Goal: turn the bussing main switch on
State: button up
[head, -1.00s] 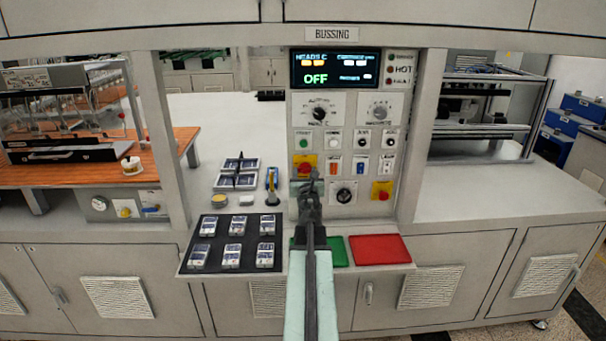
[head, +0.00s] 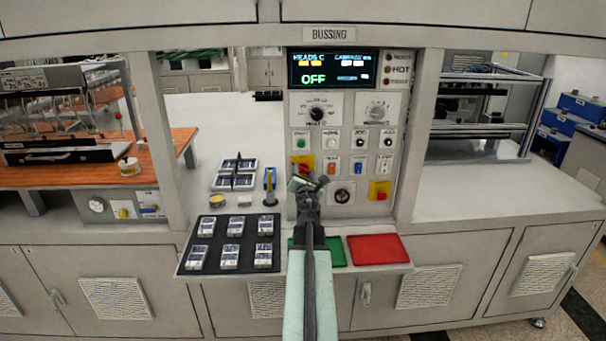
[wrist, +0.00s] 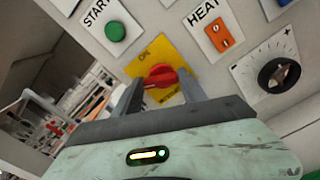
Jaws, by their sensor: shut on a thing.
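The bussing main switch is a red rotary knob on a yellow plate (head: 303,161), at the left of the panel under the green start button. My gripper (head: 308,184) covers its lower part in the head view. In the wrist view the red knob (wrist: 159,76) sits between the two jaw fingers of my gripper (wrist: 162,88), which is shut on it. The wrist is rolled, so the panel looks tilted there. The display (head: 333,69) above reads OFF in green.
A start button (wrist: 115,31), an orange heat rocker (wrist: 221,35) and a black dial (wrist: 279,75) lie close around the switch. A second red knob on yellow (head: 380,191) is at lower right. Below are a black tray (head: 233,228) of small modules and a red pad (head: 376,249).

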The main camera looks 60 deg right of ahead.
jog(key=m, duration=0.6)
jog(key=shift+s, duration=0.15)
jog(key=m, duration=0.6)
jog(key=shift+s+d+f, duration=0.1)
jog(key=shift+m, duration=0.3)
jog(key=o, duration=1.4)
jog(key=shift+c, duration=0.2)
